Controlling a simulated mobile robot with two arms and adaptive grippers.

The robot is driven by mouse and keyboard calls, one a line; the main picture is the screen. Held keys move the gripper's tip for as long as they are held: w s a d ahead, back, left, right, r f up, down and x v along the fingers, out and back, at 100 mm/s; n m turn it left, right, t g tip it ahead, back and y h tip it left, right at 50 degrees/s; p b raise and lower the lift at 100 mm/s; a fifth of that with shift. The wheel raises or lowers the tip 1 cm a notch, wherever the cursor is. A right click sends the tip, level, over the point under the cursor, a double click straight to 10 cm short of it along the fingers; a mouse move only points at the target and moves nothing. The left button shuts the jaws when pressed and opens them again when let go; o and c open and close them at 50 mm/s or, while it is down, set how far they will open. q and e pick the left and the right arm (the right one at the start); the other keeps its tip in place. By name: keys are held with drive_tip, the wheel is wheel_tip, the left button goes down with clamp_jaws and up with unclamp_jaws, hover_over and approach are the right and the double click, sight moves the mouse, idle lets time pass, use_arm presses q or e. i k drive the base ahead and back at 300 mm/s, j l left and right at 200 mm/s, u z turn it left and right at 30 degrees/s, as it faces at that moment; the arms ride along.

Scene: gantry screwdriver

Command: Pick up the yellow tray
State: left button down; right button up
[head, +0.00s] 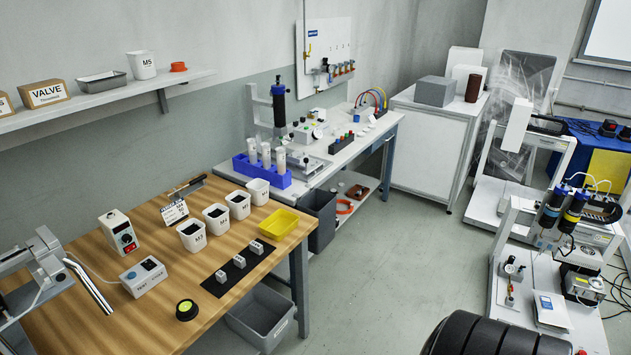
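The yellow tray (278,223) sits on the wooden workbench (165,250), near its right edge. It looks empty and its open top faces up. It is just right of a row of white labelled cups (238,204) and behind a black strip (238,268) with small grey blocks on it. Nothing covers the tray. I see neither of my grippers in the head view, and nothing is touching the tray.
A blue rack (262,176) with white cylinders stands on the bench behind. A grey bin (262,315) is under the wooden bench's front edge. A black ribbed object (490,335) fills the bottom right. The floor (400,250) right of the bench is clear.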

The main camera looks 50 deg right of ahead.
sight(281, 222)
drive_tip(key=k+z, duration=0.1)
drive_tip(key=z, duration=1.2)
drive_tip(key=i+l+u, duration=0.35)
drive_tip(key=i+l, duration=0.3)
